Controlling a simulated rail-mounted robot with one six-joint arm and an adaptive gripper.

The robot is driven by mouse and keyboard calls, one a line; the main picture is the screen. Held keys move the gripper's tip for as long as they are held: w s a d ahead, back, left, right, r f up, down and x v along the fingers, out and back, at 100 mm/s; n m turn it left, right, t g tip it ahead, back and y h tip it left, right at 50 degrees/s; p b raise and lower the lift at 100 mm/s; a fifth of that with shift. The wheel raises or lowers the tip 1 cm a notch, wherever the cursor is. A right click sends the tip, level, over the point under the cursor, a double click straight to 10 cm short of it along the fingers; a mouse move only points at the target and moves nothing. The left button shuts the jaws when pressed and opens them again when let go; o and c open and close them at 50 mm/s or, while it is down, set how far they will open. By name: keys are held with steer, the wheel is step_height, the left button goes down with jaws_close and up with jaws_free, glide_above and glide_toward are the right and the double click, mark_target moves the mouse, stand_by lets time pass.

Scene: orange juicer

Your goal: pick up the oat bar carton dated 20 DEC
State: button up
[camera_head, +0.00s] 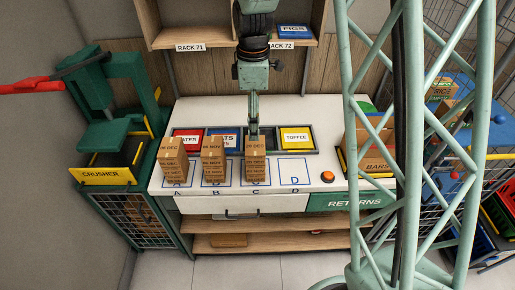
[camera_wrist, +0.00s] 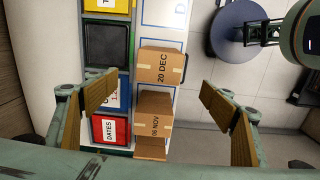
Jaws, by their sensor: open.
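The oat bar carton dated 20 DEC (camera_head: 255,167) is a brown box standing upright on square C of the white counter. In the wrist view the same carton (camera_wrist: 158,68) shows its 20 DEC label, a little beyond the line between my fingertips. My gripper (camera_wrist: 159,93) is open and empty, with one finger on each side of the picture. In the head view my gripper (camera_head: 254,128) hangs above and behind this carton; its contact with the carton cannot be judged. The 06 NOV carton (camera_head: 213,161) stands on square B. It also shows in the wrist view (camera_wrist: 154,108).
Another carton (camera_head: 173,160) stands on square A. Square D (camera_head: 293,169) is empty. Behind the cartons are the red DATES bin (camera_head: 187,137), a blue bin (camera_head: 222,138) and the yellow TOFFEE bin (camera_head: 296,137). The green crusher (camera_head: 105,135) stands left. An orange button (camera_head: 327,177) is at right.

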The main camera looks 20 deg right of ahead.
mark_target(255, 145)
steer(key=shift+w+f, duration=0.1)
steer(key=shift+f, duration=0.1)
steer(key=shift+f, duration=0.15)
steer(key=shift+f+p, duration=0.35)
steer(key=shift+f, duration=3.8)
steer(key=shift+f, duration=0.1)
steer(key=shift+d+f+p, duration=0.15)
steer(key=shift+f+p, duration=0.45)
steer(key=shift+f, duration=1.9)
steer(key=c, duration=1.1)
